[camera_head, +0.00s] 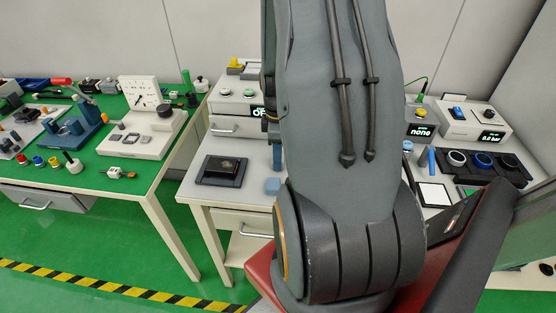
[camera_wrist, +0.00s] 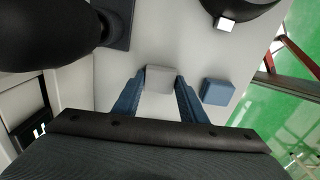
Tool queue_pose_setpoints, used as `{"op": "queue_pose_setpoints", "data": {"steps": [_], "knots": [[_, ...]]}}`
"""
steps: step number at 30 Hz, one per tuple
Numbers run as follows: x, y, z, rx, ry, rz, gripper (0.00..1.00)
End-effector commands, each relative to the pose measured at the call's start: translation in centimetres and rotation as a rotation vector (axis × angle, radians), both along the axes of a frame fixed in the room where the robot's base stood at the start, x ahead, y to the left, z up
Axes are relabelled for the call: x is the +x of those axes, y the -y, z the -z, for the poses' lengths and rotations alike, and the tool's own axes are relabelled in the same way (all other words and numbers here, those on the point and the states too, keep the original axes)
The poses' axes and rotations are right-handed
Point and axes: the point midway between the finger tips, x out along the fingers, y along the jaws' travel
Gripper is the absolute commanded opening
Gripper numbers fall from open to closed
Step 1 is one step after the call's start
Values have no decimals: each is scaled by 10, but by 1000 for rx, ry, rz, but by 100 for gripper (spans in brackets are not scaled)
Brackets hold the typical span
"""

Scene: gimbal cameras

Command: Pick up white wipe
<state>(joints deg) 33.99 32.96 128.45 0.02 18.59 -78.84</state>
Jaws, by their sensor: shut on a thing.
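The white wipe (camera_wrist: 159,78) is a small pale block between the tips of two blue fingers in the wrist view. My gripper (camera_wrist: 161,85) is shut on it, with one finger on each side, over the pale tabletop (camera_wrist: 180,45). I cannot tell whether the wipe touches the table or is slightly raised. In the head view my own arm hides the wipe and most of the gripper.
A blue block (camera_wrist: 218,92) lies just right of the gripper and also shows in the head view (camera_head: 273,186). A dark tray (camera_head: 220,183) with a black item lies left of it. The table's edge and green floor (camera_wrist: 300,103) are at right in the wrist view.

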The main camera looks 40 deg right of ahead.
Motion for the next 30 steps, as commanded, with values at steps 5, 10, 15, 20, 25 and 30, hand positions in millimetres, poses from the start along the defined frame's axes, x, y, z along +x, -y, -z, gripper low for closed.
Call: {"op": "queue_pose_setpoints", "data": {"steps": [5,10,15,20,25,30], "knots": [[0,0,-2,-1,1,0,17],[1,1,-13,-1,3,0,17],[2,1,-36,-4,5,0,17],[2,1,-64,-3,4,0,17],[1,1,-87,-2,2,0,17],[0,0,-98,0,0,0,17]]}}
